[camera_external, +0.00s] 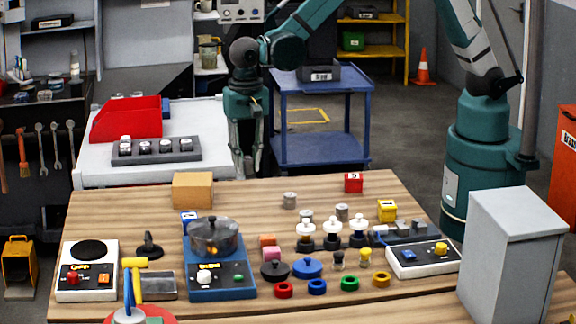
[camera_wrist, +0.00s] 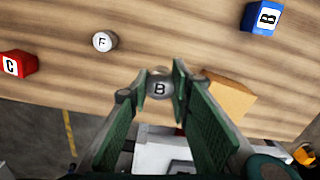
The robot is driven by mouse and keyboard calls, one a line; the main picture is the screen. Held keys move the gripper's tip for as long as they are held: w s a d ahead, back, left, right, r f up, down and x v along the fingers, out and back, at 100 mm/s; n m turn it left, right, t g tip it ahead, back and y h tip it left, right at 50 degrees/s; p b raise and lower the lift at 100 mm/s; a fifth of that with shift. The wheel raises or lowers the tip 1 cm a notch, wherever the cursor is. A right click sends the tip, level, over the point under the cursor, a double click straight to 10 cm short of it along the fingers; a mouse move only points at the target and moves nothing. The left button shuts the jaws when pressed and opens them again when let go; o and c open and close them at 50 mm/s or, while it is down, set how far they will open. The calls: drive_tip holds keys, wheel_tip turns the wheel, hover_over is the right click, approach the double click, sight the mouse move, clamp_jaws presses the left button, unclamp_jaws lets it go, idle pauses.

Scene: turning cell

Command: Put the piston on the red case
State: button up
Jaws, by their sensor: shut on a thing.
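My gripper (camera_wrist: 159,92) is shut on a round silver piston (camera_wrist: 159,85) marked B, which sits between the fingertips. In the external view my gripper (camera_external: 246,165) points down near the back edge of the wooden table, to the right of the white side table; the piston is too small to make out there. The red case (camera_external: 127,120) is an open red bin on the white side table, left of my gripper and apart from it. Another silver piston (camera_external: 289,200), marked F in the wrist view (camera_wrist: 104,41), stands on the wooden table.
A dark rack (camera_external: 156,150) with several silver pieces lies before the red case. A cardboard box (camera_external: 193,190) stands near the wooden table's back edge, close to my gripper. A red cube (camera_external: 354,182) is farther right. A blue cart (camera_external: 320,115) stands behind.

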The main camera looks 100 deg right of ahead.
drive_tip(key=s+d+r, duration=0.1)
drive_tip(key=s+r, duration=0.1)
drive_tip(key=s, duration=0.6)
drive_tip(key=s+d+r, duration=0.2)
drive_tip(key=s, duration=0.6)
hover_over(354, 176)
drive_tip(key=shift+r+p, duration=0.3)
drive_tip(key=shift+p, duration=0.05)
drive_tip(key=shift+f, duration=0.1)
drive_tip(key=shift+f+b, duration=0.3)
drive_tip(key=shift+f, duration=2.55)
drive_tip(key=shift+f, duration=2.1)
drive_tip(key=shift+f+b, duration=0.2)
drive_tip(key=shift+b, duration=0.25)
drive_tip(key=o, duration=0.9)
